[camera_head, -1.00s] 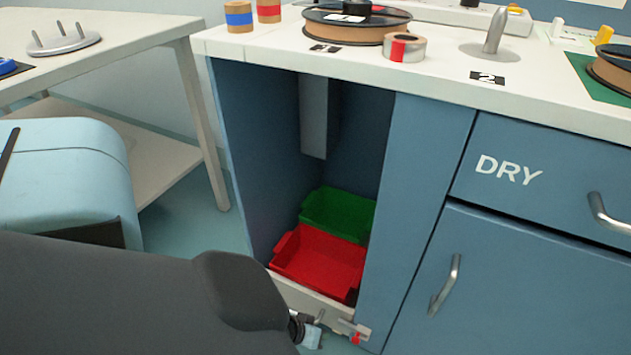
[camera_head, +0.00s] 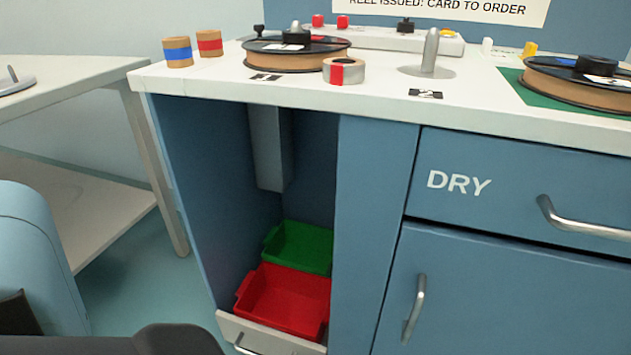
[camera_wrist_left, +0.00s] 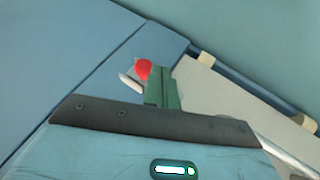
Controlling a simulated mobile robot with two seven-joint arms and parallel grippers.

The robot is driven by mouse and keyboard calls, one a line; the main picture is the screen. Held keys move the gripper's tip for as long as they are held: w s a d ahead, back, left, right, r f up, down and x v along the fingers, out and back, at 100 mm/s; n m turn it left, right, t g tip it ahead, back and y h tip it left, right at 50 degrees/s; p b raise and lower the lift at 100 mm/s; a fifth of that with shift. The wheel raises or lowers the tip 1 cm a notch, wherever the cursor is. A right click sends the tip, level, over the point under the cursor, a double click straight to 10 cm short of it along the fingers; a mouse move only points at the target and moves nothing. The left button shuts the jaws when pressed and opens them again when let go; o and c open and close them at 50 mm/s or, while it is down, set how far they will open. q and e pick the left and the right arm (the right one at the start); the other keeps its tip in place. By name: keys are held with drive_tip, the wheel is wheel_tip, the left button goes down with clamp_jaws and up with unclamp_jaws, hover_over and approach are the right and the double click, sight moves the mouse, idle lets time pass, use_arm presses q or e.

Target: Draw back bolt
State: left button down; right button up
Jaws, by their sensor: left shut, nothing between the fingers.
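The bolt shows in the left wrist view as a red knob (camera_wrist_left: 143,68) with small grey metal parts around it. It is close to the fingers of my left gripper (camera_wrist_left: 161,72), which are greenish, together and empty. The fingers partly cover the metal parts, and I cannot tell whether they touch the knob. My right gripper is not in view.
A pale low front board (camera_head: 270,338) closes the bottom of the open cabinet bay. Behind it sit a red bin (camera_head: 285,300) and a green bin (camera_head: 300,247). The DRY drawer (camera_head: 480,195) and a door handle (camera_head: 415,308) are to the right.

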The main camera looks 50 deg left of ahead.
use_arm(q)
drive_tip(key=d, duration=0.1)
drive_tip(key=w+d, duration=0.1)
drive_tip(key=w+d+p, duration=0.1)
drive_tip(key=d, duration=0.1)
drive_tip(key=shift+w+d, duration=0.1)
drive_tip(key=shift+w, duration=0.15)
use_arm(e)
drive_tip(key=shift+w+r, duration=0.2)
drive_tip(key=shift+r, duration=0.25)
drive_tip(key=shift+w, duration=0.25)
